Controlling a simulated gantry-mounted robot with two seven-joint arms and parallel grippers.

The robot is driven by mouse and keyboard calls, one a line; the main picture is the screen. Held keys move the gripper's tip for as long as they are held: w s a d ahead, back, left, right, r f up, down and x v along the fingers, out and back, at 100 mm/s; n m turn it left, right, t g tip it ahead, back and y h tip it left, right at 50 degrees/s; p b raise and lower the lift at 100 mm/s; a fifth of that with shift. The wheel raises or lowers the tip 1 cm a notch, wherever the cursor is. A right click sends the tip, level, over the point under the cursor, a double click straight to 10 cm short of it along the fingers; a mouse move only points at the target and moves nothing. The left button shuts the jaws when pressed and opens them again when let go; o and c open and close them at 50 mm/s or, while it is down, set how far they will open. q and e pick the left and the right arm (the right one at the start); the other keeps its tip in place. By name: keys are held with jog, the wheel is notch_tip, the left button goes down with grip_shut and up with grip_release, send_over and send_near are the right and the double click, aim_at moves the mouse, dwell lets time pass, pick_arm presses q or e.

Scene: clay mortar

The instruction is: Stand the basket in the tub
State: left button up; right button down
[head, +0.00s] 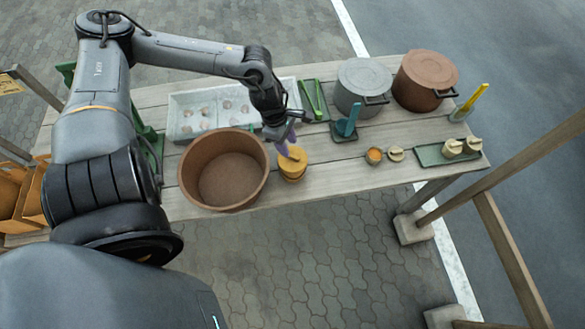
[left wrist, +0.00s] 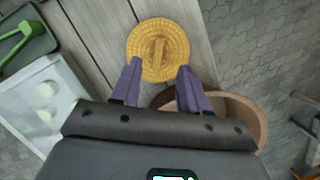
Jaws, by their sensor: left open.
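The basket (head: 293,165) is small, round, yellow and woven. It stands upright on the table, just right of the tub. In the left wrist view the basket (left wrist: 158,46) shows from above, with a raised bar across its top. The tub (head: 224,170) is a wide brown open pot, empty inside; part of its rim (left wrist: 245,112) shows in the left wrist view. My left gripper (head: 290,145), with purple fingers, is above the basket. In the left wrist view its fingers (left wrist: 158,80) are apart, with nothing between them. The right gripper is not in view.
A pale tray (head: 200,92) with several round pieces lies behind the tub. A grey pot (head: 362,82) and a brown lidded pot (head: 424,78) stand at the back right. A blue tool (head: 348,122) and a small cup (head: 374,155) are right of the basket. The table's front edge is close.

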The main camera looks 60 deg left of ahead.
aim_at(292, 156)
pick_arm(q)
jog(key=b+x, duration=0.1)
jog(key=x, duration=0.2)
jog(key=shift+a+f+b, duration=0.1)
jog(key=shift+f+b, duration=0.05)
jog(key=shift+b, duration=0.15)
jog(key=shift+x, duration=0.9)
grip_shut()
